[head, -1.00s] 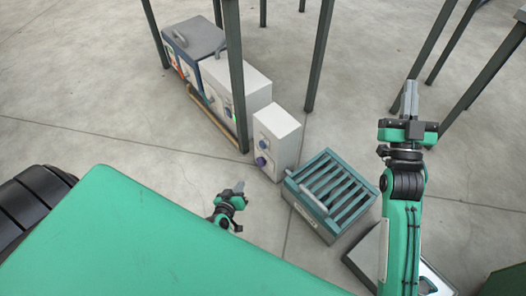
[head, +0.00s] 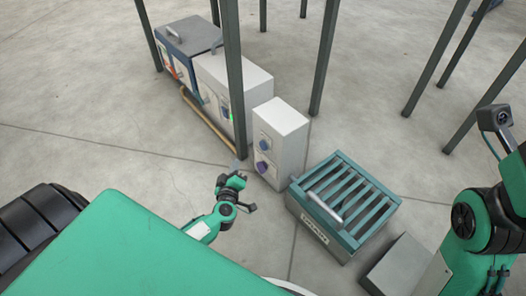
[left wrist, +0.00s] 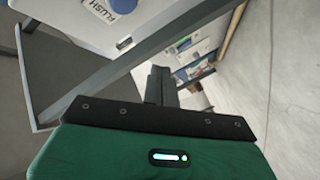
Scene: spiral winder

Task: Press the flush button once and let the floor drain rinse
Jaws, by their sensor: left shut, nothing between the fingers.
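A white box (head: 290,125) stands on the floor, with a blue round button (head: 263,144) above a purple knob (head: 263,168) on its front. In the left wrist view a blue round part (left wrist: 122,5) beside a "FLUSH" label (left wrist: 100,10) shows at the top edge, partly cut off.
A larger white cabinet (head: 245,80) and a blue-grey lidded unit (head: 190,38) stand behind the white box. A tan pipe (head: 205,118) runs along their base. Dark table legs (head: 325,60) rise around them. A grey box (head: 400,262) sits right of the drain. Floor at left is clear.

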